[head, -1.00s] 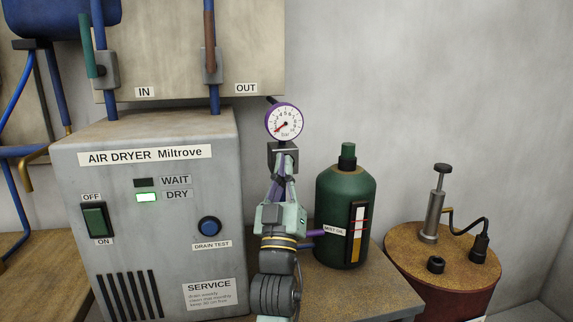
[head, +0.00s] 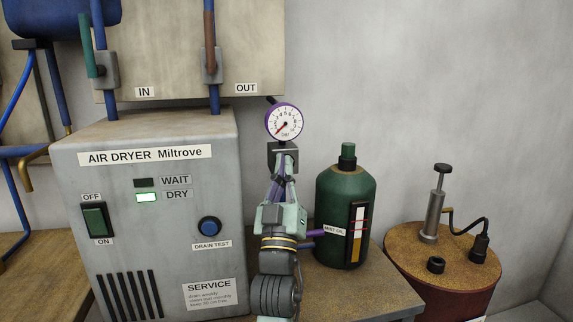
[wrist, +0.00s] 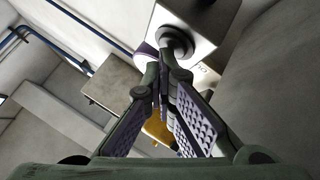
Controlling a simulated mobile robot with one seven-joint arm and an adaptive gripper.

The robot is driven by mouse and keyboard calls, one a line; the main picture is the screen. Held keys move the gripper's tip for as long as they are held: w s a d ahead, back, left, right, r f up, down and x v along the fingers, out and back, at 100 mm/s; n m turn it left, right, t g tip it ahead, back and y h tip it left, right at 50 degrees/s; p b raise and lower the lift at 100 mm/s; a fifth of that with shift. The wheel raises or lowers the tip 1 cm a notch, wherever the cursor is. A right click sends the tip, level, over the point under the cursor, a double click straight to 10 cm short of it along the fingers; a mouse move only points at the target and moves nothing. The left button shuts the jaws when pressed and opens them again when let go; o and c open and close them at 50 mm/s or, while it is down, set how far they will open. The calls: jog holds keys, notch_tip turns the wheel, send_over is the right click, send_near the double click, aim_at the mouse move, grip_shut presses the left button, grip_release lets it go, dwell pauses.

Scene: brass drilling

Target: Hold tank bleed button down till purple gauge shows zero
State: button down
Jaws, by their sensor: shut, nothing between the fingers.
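The purple-rimmed gauge (head: 285,123), marked in bar, stands above my gripper in the head view. Its red needle points to the lower left, near the low end of the dial; the exact reading is too small to tell. My gripper (head: 283,157) is shut and empty, pointing up at the dark block (head: 274,154) just under the gauge. The fingers also show together in the wrist view (wrist: 165,82), below a round dark part (wrist: 176,42). I cannot make out the bleed button or whether the tips press on it; the fingers cover that spot.
The air dryer (head: 145,255) with its blue drain test button (head: 210,228) stands close on the left. A green mist oil bottle (head: 345,195) stands close on the right. A rusty drum (head: 420,262) with a pump is farther right.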

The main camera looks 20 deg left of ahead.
jog(key=shift+s+d, duration=0.4)
jog(key=shift+s, duration=0.3)
jog(key=s+d, duration=0.1)
jog(key=s, duration=0.1)
jog(key=s+d, duration=0.2)
dwell(0.3)
dwell(0.4)
